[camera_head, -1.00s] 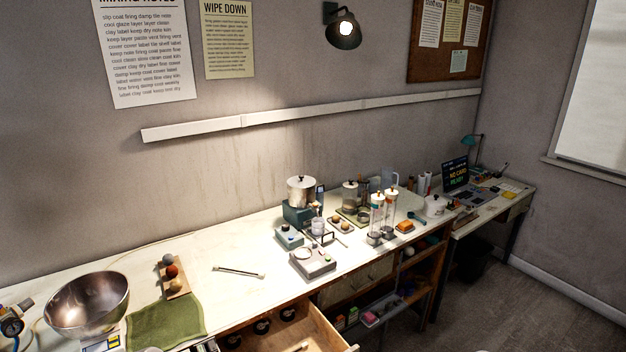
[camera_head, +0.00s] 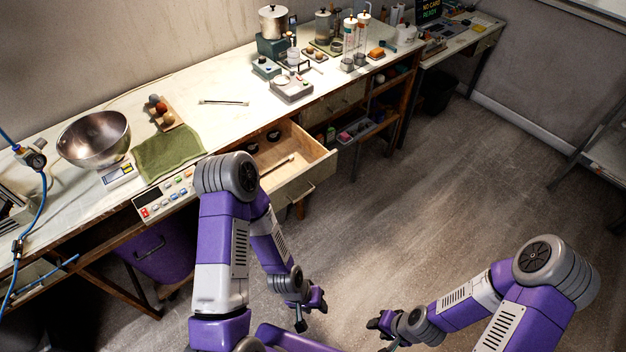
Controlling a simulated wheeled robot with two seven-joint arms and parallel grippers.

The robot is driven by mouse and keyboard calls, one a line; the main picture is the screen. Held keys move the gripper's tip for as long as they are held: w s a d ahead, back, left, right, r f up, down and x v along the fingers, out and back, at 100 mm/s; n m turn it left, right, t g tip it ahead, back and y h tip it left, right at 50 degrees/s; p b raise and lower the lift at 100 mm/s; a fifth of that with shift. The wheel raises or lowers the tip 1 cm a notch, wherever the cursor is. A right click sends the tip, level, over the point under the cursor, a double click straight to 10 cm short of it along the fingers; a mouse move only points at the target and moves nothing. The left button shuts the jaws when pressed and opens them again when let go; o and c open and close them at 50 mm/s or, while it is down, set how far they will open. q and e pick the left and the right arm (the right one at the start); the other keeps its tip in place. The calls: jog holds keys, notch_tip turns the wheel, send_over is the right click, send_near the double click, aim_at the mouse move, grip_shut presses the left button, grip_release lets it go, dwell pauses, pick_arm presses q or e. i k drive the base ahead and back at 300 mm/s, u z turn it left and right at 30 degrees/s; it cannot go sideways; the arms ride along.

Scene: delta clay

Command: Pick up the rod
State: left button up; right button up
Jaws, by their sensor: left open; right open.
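A thin light rod (camera_head: 223,102) with darker ends lies flat on the white workbench (camera_head: 120,102), in the clear strip behind the open drawer. Another thin stick (camera_head: 277,165) lies inside the drawer. My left gripper (camera_head: 312,313) is open and empty, low in front of the bench and well apart from the rod. My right gripper (camera_head: 381,332) is open and empty to its right, over the floor. Both grippers are small in the picture, and their fingers are partly hidden by the wrists.
An open drawer (camera_head: 318,160) juts out from the bench front. A steel bowl (camera_head: 93,139), a green cloth (camera_head: 168,152) and a board with several balls (camera_head: 170,121) are left of the rod. A grey device (camera_head: 291,88) stands to its right. The floor (camera_head: 430,200) is clear.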

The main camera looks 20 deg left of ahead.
aim_at(291, 158)
jog(key=z, duration=0.65)
jog(key=i, duration=0.4)
jog(key=u, duration=0.65)
jog(key=i, duration=0.75)
jog(key=u, duration=0.85)
